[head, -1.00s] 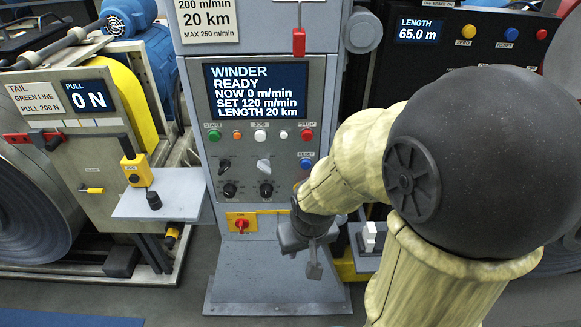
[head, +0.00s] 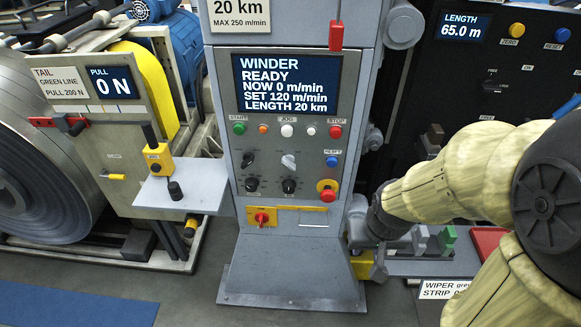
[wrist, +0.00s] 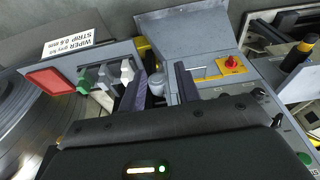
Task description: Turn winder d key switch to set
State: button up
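The winder's control panel (head: 310,140) stands upright in the middle of the head view. Its screen (head: 287,83) reads WINDER READY, NOW 0 m/min, SET 120 m/min, LENGTH 20 km. Below the buttons are a black selector (head: 248,160) and a pale-handled selector (head: 288,161), with two black knobs (head: 251,184) under them. I cannot read which one is the key switch or its labels. My gripper (head: 367,235) is low, right of the winder pedestal and apart from the panel. In the wrist view, its two dark fingers (wrist: 160,88) are apart, with nothing visibly held.
A red-and-yellow rotary switch (head: 262,217) and a red mushroom button (head: 327,190) sit on the winder. A yellow pendant box (head: 158,158) stands on the left shelf. The wiper stand (head: 435,265) with small blocks is right of my gripper. Floor in front is clear.

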jog(key=w+a+f+n+t+h+p, duration=0.25)
jog(key=w+a+f+t, duration=0.35)
jog(key=w+a+f, duration=0.4)
jog(key=a+r+n+t+y+p, duration=0.2)
jog(key=a+r+n+t, duration=0.4)
jog(key=a+t, duration=0.3)
jog(key=shift+s+r+p, duration=0.25)
jog(key=shift+r+p, duration=0.15)
jog(key=shift+r, duration=0.3)
jog(key=shift+w+f+b, duration=0.1)
jog(key=shift+b, duration=0.3)
